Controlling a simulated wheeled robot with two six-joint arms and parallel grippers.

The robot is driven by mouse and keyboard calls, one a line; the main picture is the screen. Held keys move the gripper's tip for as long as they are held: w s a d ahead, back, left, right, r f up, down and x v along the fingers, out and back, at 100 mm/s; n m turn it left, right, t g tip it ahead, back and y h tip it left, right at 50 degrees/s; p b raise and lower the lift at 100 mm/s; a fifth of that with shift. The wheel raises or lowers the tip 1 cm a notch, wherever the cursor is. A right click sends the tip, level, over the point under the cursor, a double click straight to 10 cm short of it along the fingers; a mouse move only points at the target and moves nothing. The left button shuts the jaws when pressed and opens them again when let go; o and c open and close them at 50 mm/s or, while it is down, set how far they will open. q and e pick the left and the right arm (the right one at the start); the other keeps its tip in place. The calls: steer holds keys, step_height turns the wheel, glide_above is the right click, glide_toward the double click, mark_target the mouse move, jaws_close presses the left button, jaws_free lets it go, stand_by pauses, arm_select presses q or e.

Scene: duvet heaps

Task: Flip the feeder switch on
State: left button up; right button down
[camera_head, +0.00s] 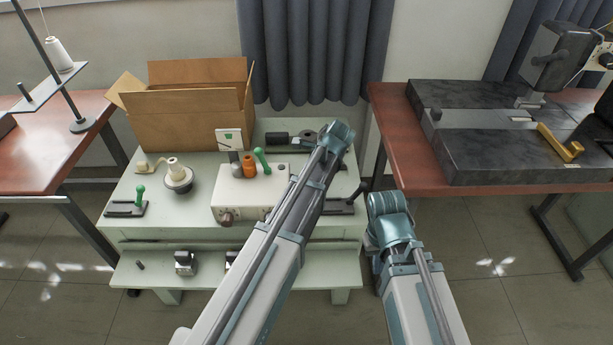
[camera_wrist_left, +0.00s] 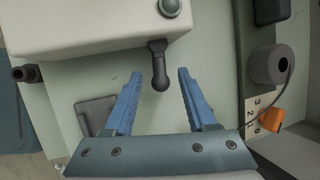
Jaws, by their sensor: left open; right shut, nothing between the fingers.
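The pale feeder box (camera_head: 240,200) sits on the green bench, with an orange knob, green-topped lever and small sign at its back. In the left wrist view the box (camera_wrist_left: 80,25) fills the upper left. A dark lever with a rounded end (camera_wrist_left: 159,72) sticks out from its side. My left gripper (camera_wrist_left: 160,74) is open, its blue fingers either side of the lever's end in the picture; I cannot tell the depth or any contact. In the head view its arm covers the box's right side. My right gripper (camera_head: 373,240) is shut and empty, mostly hidden beside its arm, right of the bench.
A cardboard box (camera_head: 190,118) stands at the bench's back. A cone-shaped item (camera_head: 178,176) and a green-handled clamp (camera_head: 128,208) lie left of the feeder. Brown tables (camera_head: 405,135) flank the bench. A grey roll (camera_wrist_left: 270,65) and numbered strip (camera_wrist_left: 257,115) show at the wrist view's right.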

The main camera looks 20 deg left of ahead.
arm_select(q)
steer(key=shift+c, duration=0.3)
jaws_close()
steer(key=shift+w, duration=0.1)
steer(key=shift+w+a+n+g, duration=0.1)
steer(key=shift+w+n+g, duration=0.2)
steer(key=shift+n, duration=0.35)
steer(key=shift+w+n+g, duration=0.25)
steer(key=shift+n+g, duration=0.05)
steer(key=shift+n, duration=0.35)
steer(key=shift+w+a+n+g, duration=0.15)
steer(key=shift+w+n+g, duration=0.2)
steer(key=shift+n, duration=0.45)
steer(key=shift+w+a+n+g, duration=0.2)
steer(key=shift+n+g, duration=0.25)
steer(key=shift+n, duration=0.35)
